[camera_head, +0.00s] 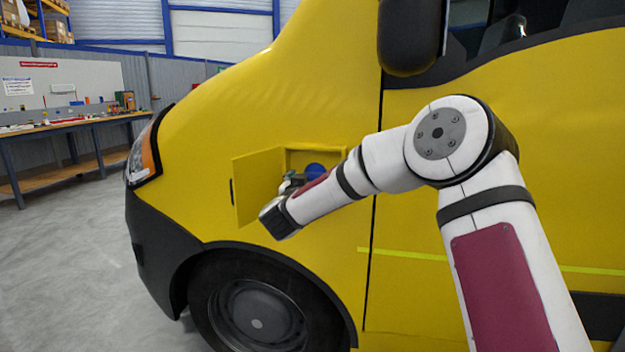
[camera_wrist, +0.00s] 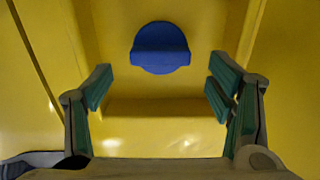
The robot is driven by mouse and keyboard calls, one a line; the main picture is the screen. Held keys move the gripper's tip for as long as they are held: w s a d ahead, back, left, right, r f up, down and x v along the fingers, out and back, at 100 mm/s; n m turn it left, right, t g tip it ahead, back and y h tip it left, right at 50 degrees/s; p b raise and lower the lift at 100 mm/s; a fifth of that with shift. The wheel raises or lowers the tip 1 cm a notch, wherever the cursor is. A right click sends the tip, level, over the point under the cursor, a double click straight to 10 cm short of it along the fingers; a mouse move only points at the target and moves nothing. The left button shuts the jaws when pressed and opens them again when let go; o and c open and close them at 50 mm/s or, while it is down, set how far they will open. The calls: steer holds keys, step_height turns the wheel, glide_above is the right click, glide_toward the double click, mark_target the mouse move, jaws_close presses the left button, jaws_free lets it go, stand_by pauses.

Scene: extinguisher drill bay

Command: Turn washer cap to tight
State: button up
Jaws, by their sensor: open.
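The washer cap (camera_wrist: 161,48) is a round blue cap with a raised bar across its middle. In the wrist view it sits on the back wall of a yellow recess, with the bar lying about level. In the head view the cap (camera_head: 316,170) shows partly behind my arm. My gripper (camera_wrist: 157,88) is open, its green-padded fingers spread to the left and right, below the cap in the wrist view and apart from it. In the head view my gripper (camera_head: 292,183) is at the recess opening, partly hidden by my wrist.
The recess is in the side of a yellow van (camera_head: 270,105). Its flap (camera_head: 258,185) stands open to the left of my gripper. A black mirror (camera_head: 408,38) hangs above my arm, and a wheel (camera_head: 258,312) is below. A workbench (camera_head: 70,128) stands far left; the floor between is clear.

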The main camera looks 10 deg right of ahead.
steer(key=shift+x, duration=1.95)
steer(key=shift+c, duration=0.6)
steer(key=c, duration=1)
